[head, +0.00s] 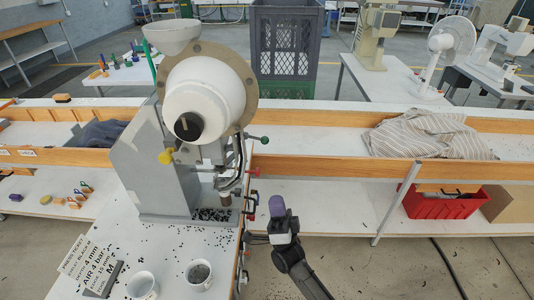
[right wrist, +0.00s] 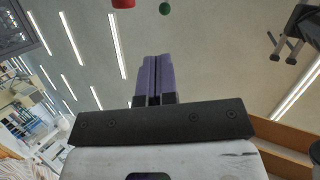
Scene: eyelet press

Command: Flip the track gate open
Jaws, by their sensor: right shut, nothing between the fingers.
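The eyelet press (head: 160,165) stands on the white bench with a large white drum and a hopper on top. A curved dark track (head: 238,165) runs down its right side towards the tool. Small knobs stick out there: a green knob (head: 265,140) and a red knob (head: 255,171). I cannot tell which part is the track gate. My right gripper (head: 277,203) is shut and empty, right of the press and apart from it. In the right wrist view its purple fingers (right wrist: 155,78) are together; a red knob (right wrist: 122,3) and a green knob (right wrist: 165,8) show beyond them.
Two white cups (head: 198,274) and a press ticket (head: 78,257) are on the bench front. Small black eyelets lie scattered around the press base. A wooden-edged shelf (head: 330,168) with striped cloth (head: 425,135) runs behind; a red crate (head: 440,203) sits at right.

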